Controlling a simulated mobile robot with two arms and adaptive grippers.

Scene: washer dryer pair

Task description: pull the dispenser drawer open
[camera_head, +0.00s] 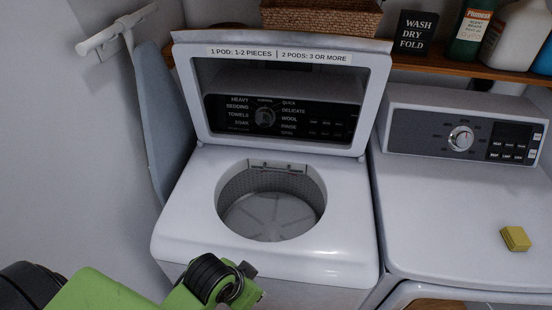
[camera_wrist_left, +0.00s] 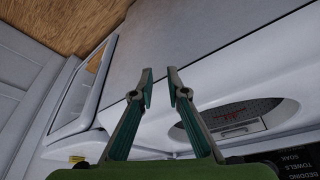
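The washer (camera_head: 170,235) stands in the middle of the head view with its lid (camera_head: 372,100) raised. Its round tub opening shows an empty drum (camera_head: 270,220). The dispenser drawer (camera_head: 278,167) is a small grey panel at the back rim of the opening, seemingly flush with it. In the left wrist view the drawer (camera_wrist_left: 238,130) shows tilted, to the right of and below the fingertips. My left gripper (camera_wrist_left: 160,78) has its two fingers apart with nothing between them. In the head view its arm reaches the washer's front edge, and its fingers are hidden. My right gripper is in neither view.
A dryer (camera_head: 440,215) stands to the right, with a yellow sponge-like block (camera_head: 515,238) on top. A wooden shelf (camera_head: 420,63) behind holds a basket (camera_head: 320,17), a sign (camera_head: 415,33) and bottles (camera_head: 472,30). An ironing board (camera_head: 165,120) leans at the left wall.

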